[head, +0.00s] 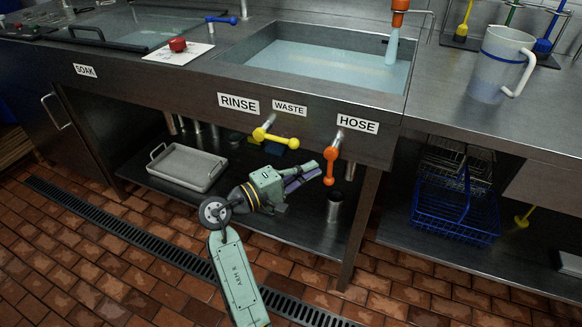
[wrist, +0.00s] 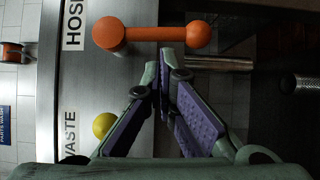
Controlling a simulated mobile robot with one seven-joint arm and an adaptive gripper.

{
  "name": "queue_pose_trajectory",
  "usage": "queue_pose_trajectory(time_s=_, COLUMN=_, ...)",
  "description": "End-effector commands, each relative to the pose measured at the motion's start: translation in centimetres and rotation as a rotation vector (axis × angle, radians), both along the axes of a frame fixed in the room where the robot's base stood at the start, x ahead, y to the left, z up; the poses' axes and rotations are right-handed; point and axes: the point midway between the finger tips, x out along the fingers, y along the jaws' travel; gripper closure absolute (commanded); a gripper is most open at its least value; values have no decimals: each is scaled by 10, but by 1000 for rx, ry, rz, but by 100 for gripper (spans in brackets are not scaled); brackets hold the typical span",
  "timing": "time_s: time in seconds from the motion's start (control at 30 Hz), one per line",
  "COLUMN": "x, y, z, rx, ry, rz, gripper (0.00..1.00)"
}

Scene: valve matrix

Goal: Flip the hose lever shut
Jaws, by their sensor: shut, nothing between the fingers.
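The orange hose lever (head: 331,165) hangs down from its pivot on the counter front, below the HOSE label (head: 357,123). In the wrist view the lever (wrist: 155,33) lies across the top, its round knob at the right. My gripper (head: 313,171) is shut and empty, just left of the lever in the head view. In the wrist view the fingertips (wrist: 165,62) are close together beside the lever's middle; I cannot tell whether they touch it. An orange-topped spout (head: 399,8) pours a stream of water (head: 392,48) into the filled basin (head: 330,62).
A yellow lever (head: 275,137) sits left, by the WASTE label (head: 289,108); it also shows in the wrist view (wrist: 104,125). A grey tray (head: 185,168) and metal pipes are under the counter. A blue basket (head: 455,215) stands right. A clear pitcher (head: 500,65) is on the counter.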

Motion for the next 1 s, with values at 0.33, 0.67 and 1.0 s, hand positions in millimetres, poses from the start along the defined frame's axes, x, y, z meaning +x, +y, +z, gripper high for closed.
queue_pose_trajectory(time_s=0.33, x=-1, y=-6, z=0, rx=0, ry=0, rz=1, gripper=100)
queue_pose_trajectory(time_s=0.67, x=-2, y=-8, z=-1, rx=-30, ry=11, rz=0, gripper=100)
queue_pose_trajectory(time_s=1.0, x=-2, y=-11, z=-3, rx=-81, ry=27, rz=0, gripper=100)
